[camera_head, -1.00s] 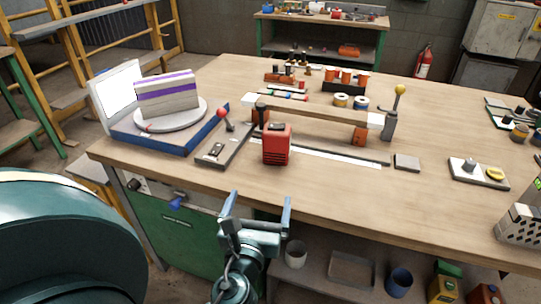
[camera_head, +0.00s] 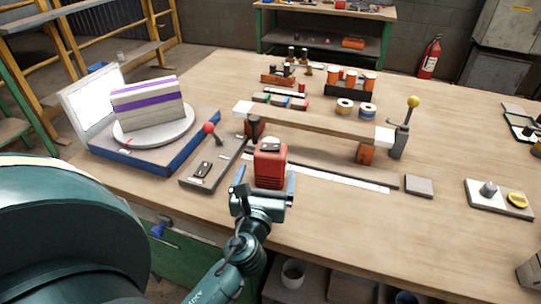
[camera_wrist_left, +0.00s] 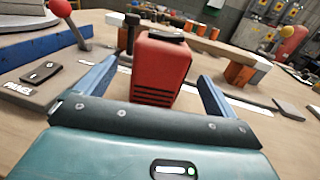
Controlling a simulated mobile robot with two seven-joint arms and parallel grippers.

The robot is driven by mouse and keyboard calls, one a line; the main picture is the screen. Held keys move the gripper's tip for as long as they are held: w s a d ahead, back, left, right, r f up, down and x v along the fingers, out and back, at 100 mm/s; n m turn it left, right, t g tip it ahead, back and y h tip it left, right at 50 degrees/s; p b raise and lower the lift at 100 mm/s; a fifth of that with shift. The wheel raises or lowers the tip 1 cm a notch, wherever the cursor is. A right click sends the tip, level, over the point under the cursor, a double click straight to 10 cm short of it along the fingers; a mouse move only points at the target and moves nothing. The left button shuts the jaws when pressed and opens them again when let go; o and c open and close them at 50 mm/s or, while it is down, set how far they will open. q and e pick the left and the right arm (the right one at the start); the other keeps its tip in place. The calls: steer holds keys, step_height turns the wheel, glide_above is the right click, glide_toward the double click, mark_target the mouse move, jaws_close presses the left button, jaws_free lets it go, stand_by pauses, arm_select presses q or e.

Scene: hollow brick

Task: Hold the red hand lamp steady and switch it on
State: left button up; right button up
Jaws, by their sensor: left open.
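The red hand lamp (camera_head: 270,162) stands upright on the wooden workbench near its front edge. It has a dark piece on top and dark slots low on its near face, seen in the left wrist view (camera_wrist_left: 162,65). My left gripper (camera_head: 264,188) is open, its two blue-grey fingers pointing at the lamp. In the left wrist view the lamp's body shows ahead, between the open fingers (camera_wrist_left: 152,82); I cannot tell whether either finger touches it. My right gripper is not in view.
A grey panel with a red-knobbed lever (camera_head: 209,129) and a switch lies close left of the lamp. A raised wooden bar (camera_head: 310,122) on clamps stands just behind it. A turntable with a block (camera_head: 150,120) is at left.

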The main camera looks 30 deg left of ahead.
mark_target(271, 156)
arm_select(q)
steer(key=x, duration=0.7)
steer(key=shift+w+a, duration=0.15)
steer(key=shift+w, duration=0.1)
steer(key=c, duration=1.2)
steer(key=o, duration=1.2)
